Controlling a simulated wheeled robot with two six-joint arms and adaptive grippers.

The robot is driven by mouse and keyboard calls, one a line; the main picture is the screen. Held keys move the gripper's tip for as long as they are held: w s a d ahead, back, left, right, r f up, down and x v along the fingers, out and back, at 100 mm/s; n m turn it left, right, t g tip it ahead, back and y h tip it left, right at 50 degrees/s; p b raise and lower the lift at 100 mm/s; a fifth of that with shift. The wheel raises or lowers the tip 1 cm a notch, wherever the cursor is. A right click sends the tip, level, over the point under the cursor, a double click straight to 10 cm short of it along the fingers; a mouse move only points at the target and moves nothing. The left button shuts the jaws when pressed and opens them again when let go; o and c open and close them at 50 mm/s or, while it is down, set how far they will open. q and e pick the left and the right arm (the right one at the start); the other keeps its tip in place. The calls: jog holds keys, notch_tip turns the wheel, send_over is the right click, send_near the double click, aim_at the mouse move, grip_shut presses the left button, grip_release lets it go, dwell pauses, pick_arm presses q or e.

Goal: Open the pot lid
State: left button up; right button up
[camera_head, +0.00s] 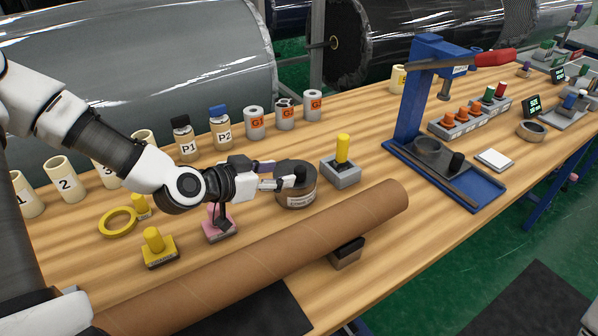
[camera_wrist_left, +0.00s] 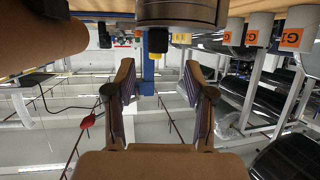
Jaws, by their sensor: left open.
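The pot (camera_head: 296,198) is a round dark grey-brown container with a pale label, standing on the wooden bench. Its lid has a small black knob (camera_head: 301,181). In the left wrist view the picture is upside down, with the pot (camera_wrist_left: 180,12) at the top edge and the black knob (camera_wrist_left: 158,41) below it. My left gripper (camera_head: 279,175) is open at the left side of the lid, its fingers close to the knob. Its two fingers (camera_wrist_left: 160,85) stand apart in the wrist view with nothing between them. Contact cannot be told. My right gripper is out of view.
A long cardboard tube (camera_head: 250,262) lies in front of the pot. A grey block with a yellow handle (camera_head: 342,165) stands close right. A pink-based stamp (camera_head: 219,224) is under my left wrist. A blue press (camera_head: 408,110) stands further right. Bottles and rolls line the back.

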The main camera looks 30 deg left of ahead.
aim_at(296, 171)
pick_arm(q)
jog(key=b+x, duration=0.1)
jog(key=x, duration=0.6)
jog(key=shift+w+d, duration=0.1)
jog(key=shift+d, duration=0.05)
jog(key=shift+r, duration=0.1)
grip_shut()
